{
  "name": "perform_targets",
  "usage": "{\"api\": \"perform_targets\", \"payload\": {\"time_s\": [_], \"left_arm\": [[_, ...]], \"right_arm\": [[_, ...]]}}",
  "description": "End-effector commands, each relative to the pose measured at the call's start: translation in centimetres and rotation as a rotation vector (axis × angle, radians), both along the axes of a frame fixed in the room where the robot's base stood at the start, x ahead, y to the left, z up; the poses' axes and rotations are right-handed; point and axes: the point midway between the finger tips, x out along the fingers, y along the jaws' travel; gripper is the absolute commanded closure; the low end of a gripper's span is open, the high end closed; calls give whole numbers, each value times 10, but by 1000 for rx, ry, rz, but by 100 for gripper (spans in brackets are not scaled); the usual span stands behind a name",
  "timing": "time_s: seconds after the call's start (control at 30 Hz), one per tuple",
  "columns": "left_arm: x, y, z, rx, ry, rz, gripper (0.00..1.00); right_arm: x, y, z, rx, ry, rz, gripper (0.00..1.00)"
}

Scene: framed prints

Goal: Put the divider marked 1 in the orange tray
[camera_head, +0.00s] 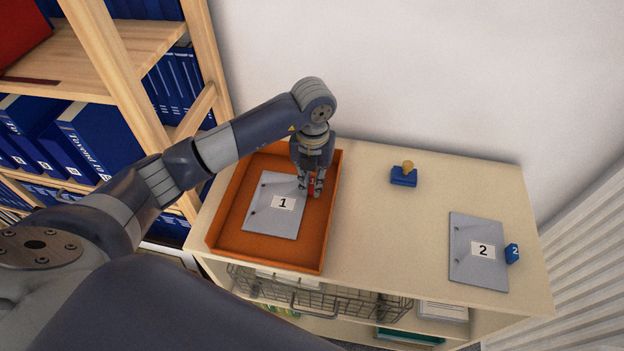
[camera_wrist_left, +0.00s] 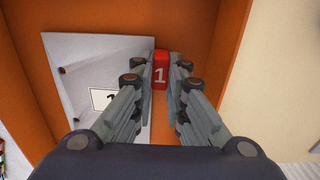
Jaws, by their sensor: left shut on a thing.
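The grey divider marked 1 (camera_head: 273,206) lies in the orange tray (camera_head: 265,255). A red tab marked 1 (camera_wrist_left: 160,70) shows beside the divider's right edge, between the fingers of my left gripper (camera_head: 314,188). My left gripper is shut on this red tab, inside the tray near its right wall. In the left wrist view, the divider (camera_wrist_left: 95,85) lies to the left of the fingers (camera_wrist_left: 160,92), its label partly hidden by them. The grey divider marked 2 (camera_head: 478,252) lies on the cabinet top at the right, with a blue tab marked 2 (camera_head: 512,254) at its right edge.
A blue stamp with a yellowish knob (camera_head: 404,175) stands on the cabinet top (camera_head: 375,225). A wooden shelf with blue binders (camera_head: 100,140) is at the left. A wire basket (camera_head: 320,301) is below the top. The middle of the top is clear.

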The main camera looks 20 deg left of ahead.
Motion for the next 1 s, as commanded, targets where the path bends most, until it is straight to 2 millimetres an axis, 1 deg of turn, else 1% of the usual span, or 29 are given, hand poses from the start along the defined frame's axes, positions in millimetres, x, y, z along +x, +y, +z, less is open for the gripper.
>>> {"api": "perform_targets", "payload": {"time_s": [0.17,0.2,0.27,0.3,0.6,0.73,0.87,1.0], "left_arm": [[0,0,-3,0,0,0,100],[0,0,-3,0,0,0,83],[0,0,-2,0,1,0,69],[0,0,-2,0,1,0,67],[0,0,-2,0,1,0,67],[0,0,2,0,1,0,67],[0,0,14,0,0,0,67],[0,0,33,0,1,0,67]], "right_arm": [[0,0,-3,0,0,0,60],[0,0,-3,0,0,0,60],[0,0,-2,0,0,0,60],[0,0,-2,0,0,0,60],[0,1,-2,0,-1,0,60],[0,1,2,1,-1,0,60],[0,1,10,1,-1,0,60],[0,2,25,2,-1,-1,60]]}}
